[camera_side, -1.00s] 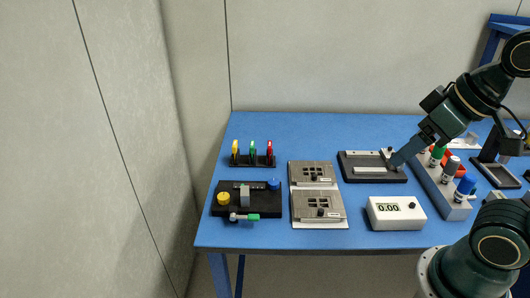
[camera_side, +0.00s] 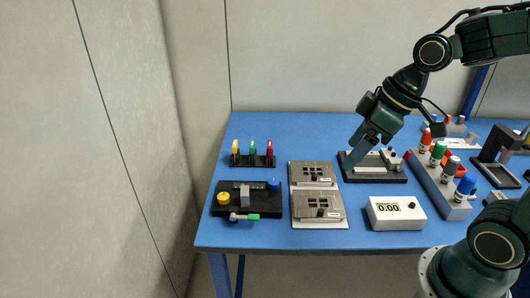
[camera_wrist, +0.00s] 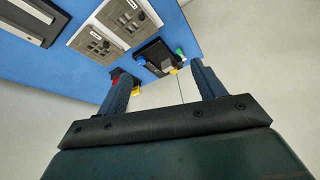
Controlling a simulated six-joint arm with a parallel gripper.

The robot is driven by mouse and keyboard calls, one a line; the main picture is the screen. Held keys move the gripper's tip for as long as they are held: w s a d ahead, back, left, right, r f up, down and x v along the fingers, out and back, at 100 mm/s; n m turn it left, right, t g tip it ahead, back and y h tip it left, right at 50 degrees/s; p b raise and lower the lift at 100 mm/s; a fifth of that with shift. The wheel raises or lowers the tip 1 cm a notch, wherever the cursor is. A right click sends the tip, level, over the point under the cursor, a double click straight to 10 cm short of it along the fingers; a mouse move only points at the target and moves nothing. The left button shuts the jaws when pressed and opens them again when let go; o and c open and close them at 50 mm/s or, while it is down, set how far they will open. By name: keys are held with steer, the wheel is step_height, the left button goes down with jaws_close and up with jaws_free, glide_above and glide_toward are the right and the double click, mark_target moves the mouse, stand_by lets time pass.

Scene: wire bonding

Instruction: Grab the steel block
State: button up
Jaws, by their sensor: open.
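A small grey metal block (camera_side: 245,196) stands upright on a black fixture (camera_side: 262,211) with a yellow knob and a blue knob, at the front left of the table. I take it for the steel block, but cannot be sure. My gripper (camera_side: 356,160) is well to its right, by the left end of a black tray (camera_side: 393,178) holding a pale bar. In the wrist view my gripper (camera_wrist: 161,78) is open, with nothing between its fingers.
Two metal plates with square openings (camera_side: 318,208) lie between the fixture and my gripper. Behind the fixture is a rack with yellow, green and red tools (camera_side: 253,160). A white meter (camera_side: 396,213) and a grey stand of coloured bottles (camera_side: 457,210) are at the right.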

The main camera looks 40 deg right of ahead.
steer(key=w+d+f+n+t+y, duration=0.1)
steer(key=w+f+n+y, duration=0.3)
steer(key=w+f+y, duration=0.4)
steer(key=shift+w+d+f+t+y, duration=0.4)
steer(key=shift+w+f, duration=2.35)
steer(key=shift+w, duration=0.8)
glide_toward(251, 201)
steer(key=shift+w+a+r, duration=0.3)
steer(key=shift+w+a, duration=0.05)
steer(key=shift+a, duration=0.3)
steer(key=shift+w+a+r, duration=0.25)
steer(key=shift+w+a, duration=0.1)
steer(key=shift+a, duration=0.3)
steer(key=shift+w+a+r, duration=0.3)
steer(key=shift+w+a, duration=0.1)
steer(key=shift+a, duration=0.3)
steer(key=shift+a+f, duration=0.1)
steer(key=shift+x, duration=2.45)
steer(key=shift+w, duration=0.1)
jaws_close()
